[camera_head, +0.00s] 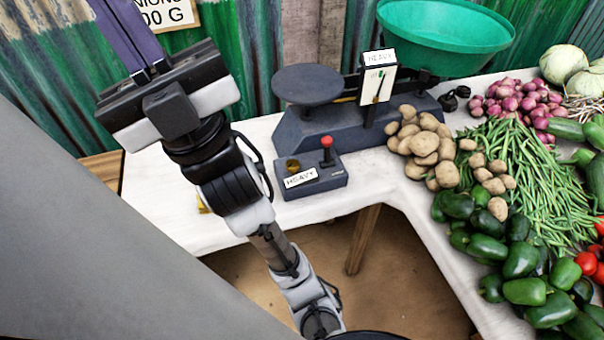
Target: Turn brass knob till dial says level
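The brass knob (292,166) sits on top of a dark grey control box (322,182) in front of the scale. The box has a red-topped lever (327,143) and a front label reading HEAVY. The dial (378,84) is a white upright plate on the dark scale (335,128), with a sign (380,57) above it reading HEAVY. My gripper (128,32) is at the upper left, well away from the knob. Its two purple fingers point up and lie close side by side. Their tips are cut off by the top edge, so its opening is unclear.
The scale carries a flat dark pan (308,84) and a green bowl (445,35). Potatoes (425,145), onions (515,100), green beans (525,175) and green peppers (520,260) crowd the right. The white counter (160,205) is mostly bare left of the box. A price sign (165,12) hangs behind my gripper.

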